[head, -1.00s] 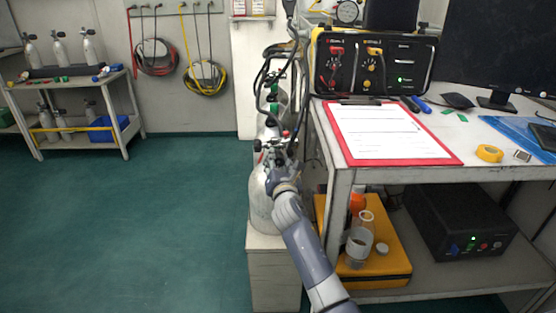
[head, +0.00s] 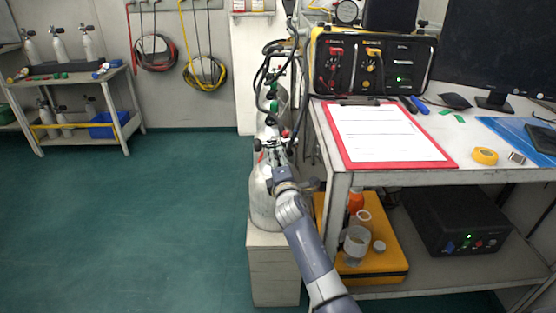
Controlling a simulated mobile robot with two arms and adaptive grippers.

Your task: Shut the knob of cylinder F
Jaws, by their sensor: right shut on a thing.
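Several silver gas cylinders stand in a row on a pale box beside the workbench. The nearest cylinder (head: 262,201) is partly covered by my right arm. Black valve fittings and hoses (head: 270,146) sit at its top. No letter F can be read from here, so I cannot tell which cylinder is F. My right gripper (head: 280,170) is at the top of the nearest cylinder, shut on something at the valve. Its fingertips and the thing held are small and mostly hidden by the wrist. My left gripper is not in view.
The workbench (head: 480,178) on the right carries a red clipboard (head: 391,135), yellow tape (head: 485,156) and a black air panel (head: 372,64). Its lower shelf holds a yellow case (head: 385,262) and glassware. Green floor (head: 130,220) on the left is clear.

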